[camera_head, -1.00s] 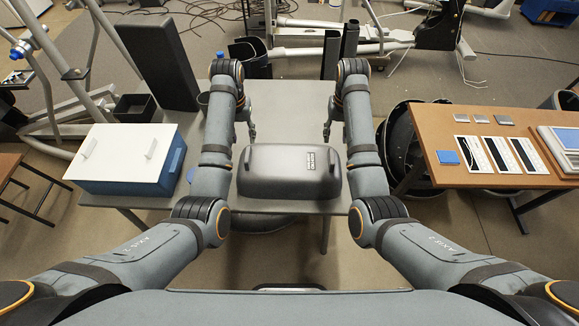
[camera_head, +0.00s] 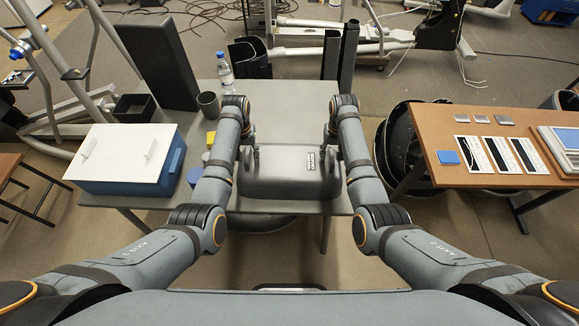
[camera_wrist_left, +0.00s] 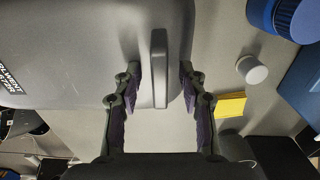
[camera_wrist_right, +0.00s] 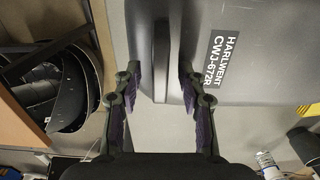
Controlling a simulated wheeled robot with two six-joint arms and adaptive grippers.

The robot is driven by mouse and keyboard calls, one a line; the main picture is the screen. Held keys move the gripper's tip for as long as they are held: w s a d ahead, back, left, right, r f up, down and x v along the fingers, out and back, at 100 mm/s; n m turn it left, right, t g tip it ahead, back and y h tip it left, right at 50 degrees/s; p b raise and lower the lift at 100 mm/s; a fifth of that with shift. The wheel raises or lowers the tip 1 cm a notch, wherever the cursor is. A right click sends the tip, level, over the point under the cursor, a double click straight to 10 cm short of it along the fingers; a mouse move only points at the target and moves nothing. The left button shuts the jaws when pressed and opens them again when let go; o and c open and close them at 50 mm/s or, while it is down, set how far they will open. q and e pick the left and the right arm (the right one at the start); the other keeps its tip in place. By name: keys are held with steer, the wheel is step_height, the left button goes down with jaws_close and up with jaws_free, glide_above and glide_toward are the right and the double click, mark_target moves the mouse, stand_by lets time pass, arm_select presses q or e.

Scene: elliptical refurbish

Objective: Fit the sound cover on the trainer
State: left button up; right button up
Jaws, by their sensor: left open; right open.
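The grey sound cover (camera_head: 285,183) lies on the grey table in front of me, with a dark label on its top. In the left wrist view, an upright grip bar (camera_wrist_left: 159,60) on the cover's side stands between the open fingers of my left gripper (camera_head: 248,158). In the right wrist view, a matching bar (camera_wrist_right: 161,60) stands between the open fingers of my right gripper (camera_head: 331,160). Neither gripper is closed on its bar. The trainer appears to be the grey frame with a dark housing (camera_head: 437,28) on the floor at the back.
A white-lidded blue box (camera_head: 125,160) stands at the left of the table. A bottle (camera_head: 225,70), a dark cup (camera_head: 208,104) and a yellow block (camera_head: 211,139) are near my left arm. A wooden bench (camera_head: 500,180) with panels stands at the right.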

arm_select(q)
steer(key=shift+c, duration=0.6)
arm_select(e)
steer(key=shift+c, duration=0.6)
arm_select(q)
jaws_close()
arm_select(e)
jaws_close()
arm_select(q)
steer(key=shift+w, duration=0.1)
arm_select(e)
steer(key=shift+w, duration=0.1)
